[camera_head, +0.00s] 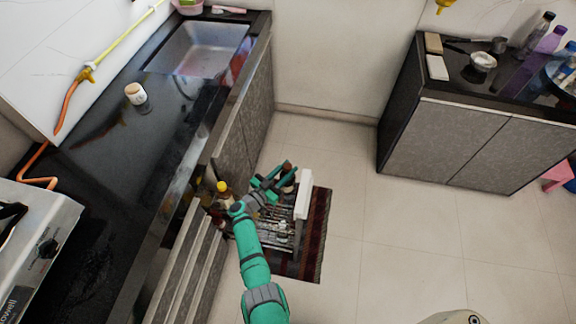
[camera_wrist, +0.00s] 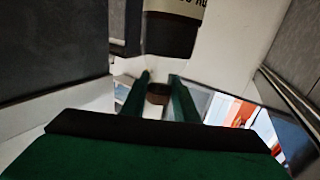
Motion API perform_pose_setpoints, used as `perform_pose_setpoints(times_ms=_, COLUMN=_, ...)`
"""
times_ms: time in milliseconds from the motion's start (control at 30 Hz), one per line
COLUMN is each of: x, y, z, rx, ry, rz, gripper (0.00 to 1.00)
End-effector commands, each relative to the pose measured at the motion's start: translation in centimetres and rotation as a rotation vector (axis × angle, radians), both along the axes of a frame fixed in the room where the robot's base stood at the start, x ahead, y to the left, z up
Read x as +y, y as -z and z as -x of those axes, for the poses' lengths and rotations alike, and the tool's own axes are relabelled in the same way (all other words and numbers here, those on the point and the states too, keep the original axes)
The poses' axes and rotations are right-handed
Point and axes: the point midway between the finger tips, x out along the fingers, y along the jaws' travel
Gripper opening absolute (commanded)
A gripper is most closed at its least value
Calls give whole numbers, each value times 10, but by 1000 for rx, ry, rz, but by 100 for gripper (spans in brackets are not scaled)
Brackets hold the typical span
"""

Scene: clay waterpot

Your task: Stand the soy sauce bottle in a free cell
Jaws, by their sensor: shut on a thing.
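My gripper (camera_head: 277,179) is over the open drawer (camera_head: 303,200), shut on a dark bottle (camera_head: 288,172), which I take to be the soy sauce bottle. In the wrist view a dark bottle with a cream label (camera_wrist: 172,30) shows at the top, cut off by the frame. My gripper's fingers (camera_wrist: 157,90) lie just below it, with a small brown round part (camera_wrist: 158,94) between them. A bottle with a yellow cap (camera_head: 223,190) is left of my gripper, beside the cabinet. The drawer's cells are partly hidden by my arm and too small to make out.
The black counter (camera_head: 100,190) with a sink (camera_head: 200,48) and a small white jar (camera_head: 135,93) runs along the left. A stove (camera_head: 40,235) is at lower left. A dark red mat (camera_head: 318,230) lies under the drawer.

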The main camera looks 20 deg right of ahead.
Motion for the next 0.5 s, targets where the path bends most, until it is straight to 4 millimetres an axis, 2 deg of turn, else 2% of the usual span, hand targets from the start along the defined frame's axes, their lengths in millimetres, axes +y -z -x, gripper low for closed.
perform_pose_setpoints(times_ms=500, x=20, y=-1, z=27, rx=-1, ry=-2, rz=2, gripper=0)
